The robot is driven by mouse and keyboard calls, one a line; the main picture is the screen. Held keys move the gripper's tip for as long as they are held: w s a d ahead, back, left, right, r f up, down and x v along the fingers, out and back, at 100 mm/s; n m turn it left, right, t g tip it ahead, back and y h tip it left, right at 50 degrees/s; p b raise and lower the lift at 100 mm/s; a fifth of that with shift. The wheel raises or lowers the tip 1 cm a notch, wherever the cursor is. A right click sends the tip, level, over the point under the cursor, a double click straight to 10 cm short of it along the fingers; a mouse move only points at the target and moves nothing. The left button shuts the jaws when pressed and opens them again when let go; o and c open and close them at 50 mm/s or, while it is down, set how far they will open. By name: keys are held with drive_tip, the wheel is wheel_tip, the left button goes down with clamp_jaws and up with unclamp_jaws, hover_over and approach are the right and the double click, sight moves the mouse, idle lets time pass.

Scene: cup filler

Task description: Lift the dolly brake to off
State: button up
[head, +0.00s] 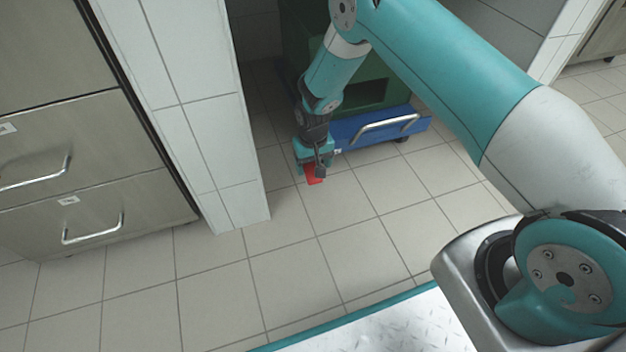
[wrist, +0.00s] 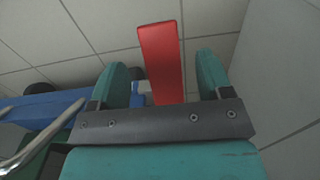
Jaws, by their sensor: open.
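The dolly (head: 385,132) is a low blue platform with a silver bar handle, standing in an alcove under a green machine. Its red brake pedal (head: 314,176) shows just below my gripper (head: 312,165) in the head view, partly hidden by it. In the wrist view the red brake pedal (wrist: 162,60) lies between my two teal fingers, with a gap on each side. My gripper (wrist: 160,82) is open around the pedal and not clamped on it. The dolly's blue edge (wrist: 50,106) shows at the left of the wrist view. The pedal's exact tilt is hard to tell.
A tiled wall end (head: 200,110) stands left of the alcove, with steel drawers (head: 80,170) beyond it. The green machine (head: 375,93) rises above the dolly. A pale panel (wrist: 285,80) is close on the right in the wrist view. The tiled floor in front is clear.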

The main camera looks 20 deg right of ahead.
drive_tip(key=shift+f+b, duration=0.8)
drive_tip(key=shift+f, duration=1.2)
drive_tip(key=c, duration=1.2)
drive_tip(key=shift+d+r, duration=0.1)
drive_tip(key=shift+c, duration=0.4)
